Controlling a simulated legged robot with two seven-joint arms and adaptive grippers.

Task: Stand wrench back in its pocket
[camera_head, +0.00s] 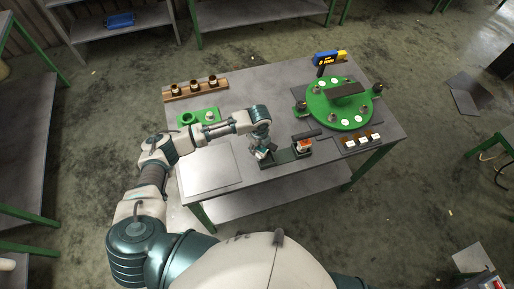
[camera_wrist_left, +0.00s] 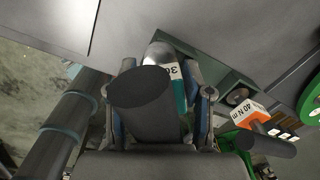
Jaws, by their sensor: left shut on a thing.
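My left gripper (camera_head: 263,151) is shut on a wrench (camera_wrist_left: 142,88), over the left end of a dark green holder (camera_head: 285,158). In the left wrist view the wrench shows a thick dark handle end, a teal and white body with part of a "30" label, and a grey metal part beyond. The holder's edge (camera_wrist_left: 216,66) shows just behind it. The wrench's lower end is hidden, so I cannot tell whether it is in the pocket. A second wrench, orange and white and marked 40 N m (camera_wrist_left: 250,115), stands at the holder's right end (camera_head: 303,146). My right gripper is not in view.
A green round fixture (camera_head: 341,104) stands at the right of the table, with a blue and yellow power tool (camera_head: 328,60) behind it. A wooden rack (camera_head: 196,89) and a green block (camera_head: 198,117) stand at the left. A flat grey plate (camera_head: 208,168) lies left of the holder.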

